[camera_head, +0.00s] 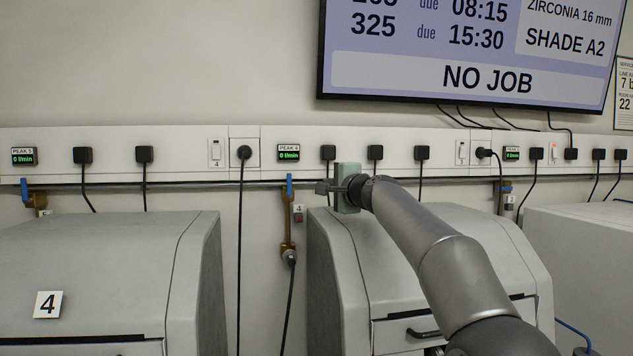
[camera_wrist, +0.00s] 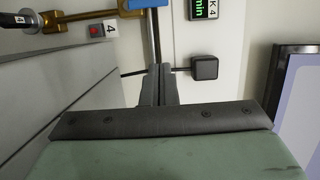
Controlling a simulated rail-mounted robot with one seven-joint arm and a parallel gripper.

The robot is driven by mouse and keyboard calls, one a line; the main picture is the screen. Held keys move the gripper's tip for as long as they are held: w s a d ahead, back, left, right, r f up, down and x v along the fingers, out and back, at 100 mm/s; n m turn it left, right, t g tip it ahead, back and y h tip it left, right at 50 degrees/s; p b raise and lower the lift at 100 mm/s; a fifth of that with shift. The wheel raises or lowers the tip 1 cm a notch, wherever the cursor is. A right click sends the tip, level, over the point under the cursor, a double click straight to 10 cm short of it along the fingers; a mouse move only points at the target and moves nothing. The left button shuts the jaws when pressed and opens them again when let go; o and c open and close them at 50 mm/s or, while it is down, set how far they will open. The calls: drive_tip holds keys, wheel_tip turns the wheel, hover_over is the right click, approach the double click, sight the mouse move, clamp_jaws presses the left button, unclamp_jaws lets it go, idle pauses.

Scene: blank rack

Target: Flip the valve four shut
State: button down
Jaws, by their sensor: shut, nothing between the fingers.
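Valve four is a brass wall valve (camera_head: 288,235) with a blue lever (camera_head: 289,186) at its top. The lever stands upright, in line with the brass pipe below it. A small tag marked 4 (camera_head: 298,213) sits just right of the pipe. My gripper (camera_head: 321,187) is shut and empty, to the right of the lever and apart from it. In the wrist view, the shut fingers (camera_wrist: 159,78) point towards the wall rail. The blue lever (camera_wrist: 146,3) is partly cut off at the top edge there, with the brass pipe (camera_wrist: 80,17) to its left.
A green PEAK 4 display (camera_head: 289,153) reads 0 l/min above the valve. Black plugs (camera_head: 328,153) with hanging cords line the rail. Another blue-handled valve (camera_head: 26,192) is at far left. A screen (camera_head: 470,60) hangs above.

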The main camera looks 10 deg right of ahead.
sight(289, 186)
drive_tip(key=p+x, duration=0.2)
drive_tip(key=x, duration=0.1)
drive_tip(key=p+x, duration=0.4)
drive_tip(key=x, duration=0.1)
drive_tip(key=shift+w+a+r+p, duration=0.15)
drive_tip(key=shift+w+r+p, duration=0.2)
drive_tip(key=a, duration=0.3)
drive_tip(key=shift+w+a+f, duration=0.1)
drive_tip(key=shift+f, duration=0.15)
drive_tip(key=shift+w+a+f, duration=0.1)
drive_tip(key=shift+a, duration=0.25)
drive_tip(key=shift+d, duration=0.1)
